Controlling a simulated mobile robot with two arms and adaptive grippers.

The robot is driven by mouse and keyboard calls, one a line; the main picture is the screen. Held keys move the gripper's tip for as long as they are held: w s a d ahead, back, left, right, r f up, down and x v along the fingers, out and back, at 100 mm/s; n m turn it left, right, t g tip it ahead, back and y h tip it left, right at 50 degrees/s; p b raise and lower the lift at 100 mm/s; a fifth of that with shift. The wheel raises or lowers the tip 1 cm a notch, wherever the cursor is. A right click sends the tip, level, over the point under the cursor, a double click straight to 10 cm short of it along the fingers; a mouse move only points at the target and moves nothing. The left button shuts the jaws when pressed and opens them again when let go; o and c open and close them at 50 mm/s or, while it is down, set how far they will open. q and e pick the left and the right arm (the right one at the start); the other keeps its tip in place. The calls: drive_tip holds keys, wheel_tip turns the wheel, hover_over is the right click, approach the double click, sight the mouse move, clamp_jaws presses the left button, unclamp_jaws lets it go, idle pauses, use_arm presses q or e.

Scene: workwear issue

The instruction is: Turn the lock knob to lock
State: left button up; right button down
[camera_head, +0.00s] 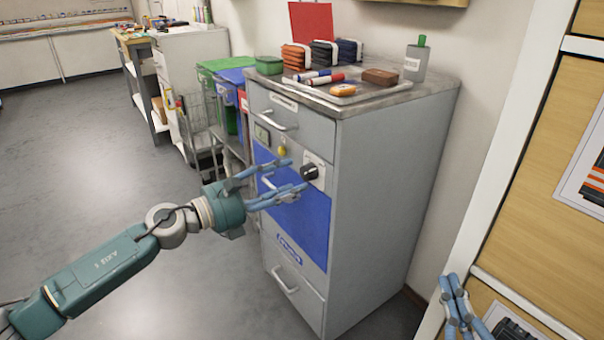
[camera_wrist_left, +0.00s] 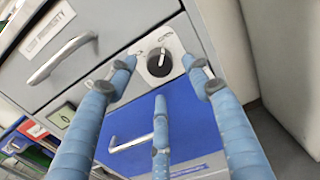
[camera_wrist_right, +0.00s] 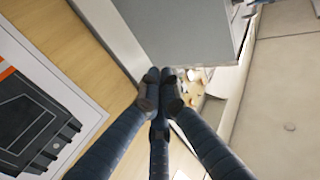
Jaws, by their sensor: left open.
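In the left wrist view the knob (camera_wrist_left: 159,62) shows a white pointer line, tilted slightly from upright, with small marks on the plate too small to read. My left gripper (camera_head: 296,176) is open in front of the knob, its fingers spread to either side of it; contact is not visible. My right gripper (camera_head: 452,284) is low at the right, its fingertips together and empty, also in the right wrist view (camera_wrist_right: 160,80).
Drawer handles (camera_head: 278,120) stick out above and below. A wooden panel (camera_head: 550,130) is at the right; the floor at left is clear.

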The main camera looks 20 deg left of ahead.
sight(304, 175)
use_arm(q)
drive_tip(key=shift+x, duration=2.25)
use_arm(e)
drive_tip(key=f, duration=0.1)
drive_tip(key=f+g, duration=0.1)
drive_tip(key=f, duration=0.1)
drive_tip(key=shift+d+h, duration=0.2)
drive_tip(key=shift+h, duration=0.1)
use_arm(q)
drive_tip(key=shift+s, duration=0.1)
drive_tip(key=c, duration=1.2)
